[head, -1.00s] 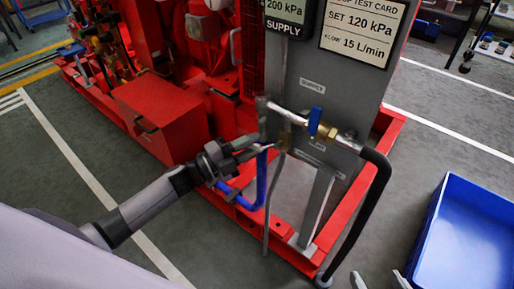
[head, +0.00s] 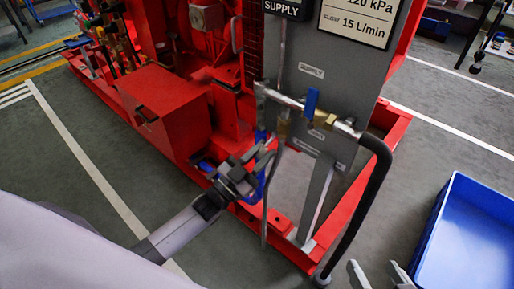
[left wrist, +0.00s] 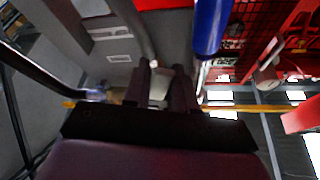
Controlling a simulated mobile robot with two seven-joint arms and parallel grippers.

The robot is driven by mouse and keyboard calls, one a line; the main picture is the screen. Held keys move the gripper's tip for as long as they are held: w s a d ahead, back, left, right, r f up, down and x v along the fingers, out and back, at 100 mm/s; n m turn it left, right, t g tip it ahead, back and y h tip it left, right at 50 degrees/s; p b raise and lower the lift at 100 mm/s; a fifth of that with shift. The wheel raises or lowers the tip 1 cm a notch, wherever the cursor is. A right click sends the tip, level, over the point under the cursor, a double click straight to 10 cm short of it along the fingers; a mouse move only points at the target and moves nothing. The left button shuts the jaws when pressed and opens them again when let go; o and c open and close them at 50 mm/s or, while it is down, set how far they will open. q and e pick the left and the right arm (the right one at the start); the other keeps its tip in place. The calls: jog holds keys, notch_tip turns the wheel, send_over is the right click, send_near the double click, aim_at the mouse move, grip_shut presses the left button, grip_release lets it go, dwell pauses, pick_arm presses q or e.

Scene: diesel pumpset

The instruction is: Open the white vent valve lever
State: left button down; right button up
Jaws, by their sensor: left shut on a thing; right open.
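The white vent valve lever (left wrist: 160,88) shows as a pale piece between the fingers in the left wrist view. My left gripper (head: 263,156) is shut on it, below the metal pipe and left of the grey panel; it also shows in the left wrist view (left wrist: 160,80). The fingers hide most of the lever, so its exact angle is unclear. My right gripper (head: 378,274) is open and empty at the bottom edge, away from the panel.
A blue-handled valve (head: 311,103) sits on the horizontal pipe, with a black hose (head: 377,190) curving down at right. A blue pipe (left wrist: 210,27) runs close beside my left gripper. The red base frame (head: 345,225) lies below; a blue crate (head: 470,235) stands right.

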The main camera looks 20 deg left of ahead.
pick_arm(q)
jog(key=n, duration=0.1)
jog(key=d+n+y, duration=0.1)
jog(key=n, duration=0.1)
jog(key=d+n+t+y, duration=0.1)
jog(key=n, duration=0.1)
jog(key=shift+s+f, duration=0.2)
jog(key=shift+s, duration=0.2)
pick_arm(e)
jog(key=shift+w+d+r, duration=0.1)
jog(key=shift+d+r, duration=0.15)
pick_arm(q)
jog(key=shift+n+y, duration=0.3)
jog(key=shift+y, duration=0.1)
pick_arm(e)
jog(key=shift+f, duration=0.15)
pick_arm(q)
jog(key=c, duration=1)
grip_release()
jog(key=shift+s+p, duration=0.1)
jog(key=shift+p, duration=0.2)
jog(key=p+v, duration=0.1)
jog(key=v, duration=0.6)
pick_arm(e)
jog(key=shift+s+d+h, duration=0.3)
jog(key=shift+s+d, duration=0.05)
jog(key=shift+d, duration=0.1)
